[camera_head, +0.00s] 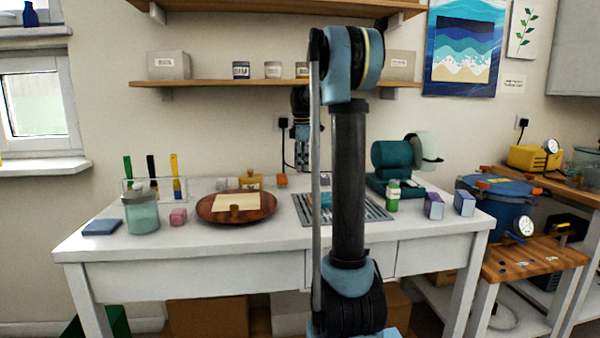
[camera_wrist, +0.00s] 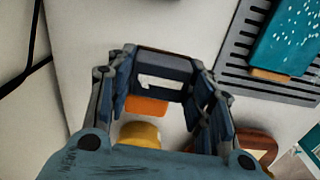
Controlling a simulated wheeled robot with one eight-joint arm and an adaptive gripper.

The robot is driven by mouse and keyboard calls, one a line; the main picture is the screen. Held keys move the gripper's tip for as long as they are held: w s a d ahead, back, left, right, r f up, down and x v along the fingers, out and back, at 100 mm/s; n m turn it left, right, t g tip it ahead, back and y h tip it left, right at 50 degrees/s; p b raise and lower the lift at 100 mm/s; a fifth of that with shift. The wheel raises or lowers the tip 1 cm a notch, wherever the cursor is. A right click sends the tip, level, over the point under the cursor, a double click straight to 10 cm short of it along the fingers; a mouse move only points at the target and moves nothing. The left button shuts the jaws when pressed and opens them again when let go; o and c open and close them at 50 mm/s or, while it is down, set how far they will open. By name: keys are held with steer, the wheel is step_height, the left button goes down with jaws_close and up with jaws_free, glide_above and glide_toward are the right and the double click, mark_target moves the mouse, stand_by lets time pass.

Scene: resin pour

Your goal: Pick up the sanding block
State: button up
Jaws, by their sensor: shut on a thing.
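The sanding block (camera_wrist: 165,64) appears to be the dark grey block with a pale patch on its near face in the wrist view. It sits between the two fingertips of my gripper (camera_wrist: 163,78), which is shut on it. In the head view my gripper (camera_head: 300,135) points down at the back of the white table, partly hidden by my arm. I cannot make out the block there. Whether the block is clear of the tabletop is hard to tell.
An orange block (camera_head: 281,181) and a yellow container (camera_head: 249,182) stand close left of my gripper. A slotted grey rack (camera_head: 376,210) lies to the right front. A wooden round tray (camera_head: 212,215) is at left. A shelf (camera_head: 220,83) hangs above the table.

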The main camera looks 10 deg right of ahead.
steer(key=s, duration=1.8)
steer(key=shift+s, duration=0.15)
